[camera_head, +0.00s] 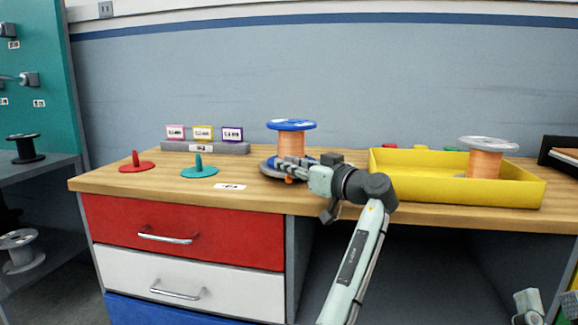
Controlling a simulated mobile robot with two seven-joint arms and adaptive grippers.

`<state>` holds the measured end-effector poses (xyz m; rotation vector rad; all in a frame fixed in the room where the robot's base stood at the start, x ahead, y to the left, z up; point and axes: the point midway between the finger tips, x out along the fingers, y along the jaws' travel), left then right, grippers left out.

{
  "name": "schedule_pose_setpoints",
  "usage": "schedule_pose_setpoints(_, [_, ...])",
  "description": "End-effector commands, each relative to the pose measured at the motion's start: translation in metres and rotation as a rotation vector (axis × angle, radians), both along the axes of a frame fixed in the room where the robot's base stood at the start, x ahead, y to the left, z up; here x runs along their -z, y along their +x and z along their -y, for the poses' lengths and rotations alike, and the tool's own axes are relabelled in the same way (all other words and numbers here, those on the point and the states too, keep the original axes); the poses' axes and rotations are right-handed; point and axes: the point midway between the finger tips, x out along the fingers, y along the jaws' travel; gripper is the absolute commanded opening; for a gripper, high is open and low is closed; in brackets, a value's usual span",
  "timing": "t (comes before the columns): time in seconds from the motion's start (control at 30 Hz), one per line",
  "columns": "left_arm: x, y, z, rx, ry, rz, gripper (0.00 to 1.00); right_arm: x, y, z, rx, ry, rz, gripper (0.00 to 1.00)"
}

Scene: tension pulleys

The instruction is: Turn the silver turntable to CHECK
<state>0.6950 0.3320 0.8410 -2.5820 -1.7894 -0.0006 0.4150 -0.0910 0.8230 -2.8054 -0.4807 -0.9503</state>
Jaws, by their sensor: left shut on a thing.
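The silver turntable (268,171) sits on the wooden bench top, left of the yellow tray. A copper-wound spool with blue flanges (291,142) stands upright on it. My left gripper (288,168) reaches in from the right, low across the front of the spool, and is shut at the turntable's near side. A small orange part (289,180) shows just below its fingers. The fingers hide the exact grip and much of the turntable. A white label (230,186) lies on the bench to the left; its text is too small to read. My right gripper (528,308) is partly seen low at right.
The yellow tray (455,190) holds a silver-flanged copper spool (486,158). A red peg base (137,166) and a teal one (199,170) stand at left. Behind them is a grey block with cards (204,148). Drawers (180,235) are below the bench.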

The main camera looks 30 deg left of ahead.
Motion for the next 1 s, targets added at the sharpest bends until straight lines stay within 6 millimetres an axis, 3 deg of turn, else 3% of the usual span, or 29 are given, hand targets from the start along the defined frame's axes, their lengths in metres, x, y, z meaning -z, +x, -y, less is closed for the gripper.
schedule_pose_setpoints(0.17, [0.002,-0.001,0.0,-0.003,-0.003,-0.003,0.0,0.0,0.0,0.0,0.0,0.0,0.0,0.29])
schedule_pose_setpoints(0.2, [0.002,-0.001,0.0,-0.003,-0.003,-0.003,0.23,0.0,0.0,0.0,0.0,0.0,0.0,0.29])
schedule_pose_setpoints(0.37, [0.001,0.0,0.0,-0.001,-0.002,-0.002,0.42,0.0,0.0,0.0,0.001,-0.001,0.0,0.29])
schedule_pose_setpoints(0.73, [0.001,-0.002,0.005,0.001,-0.002,-0.001,0.42,0.001,0.0,0.0,-0.001,-0.001,-0.004,0.29])
schedule_pose_setpoints(1.0, [0.001,-0.018,0.051,0.004,-0.004,-0.001,0.42,0.001,0.0,0.0,-0.001,0.0,-0.003,0.29])
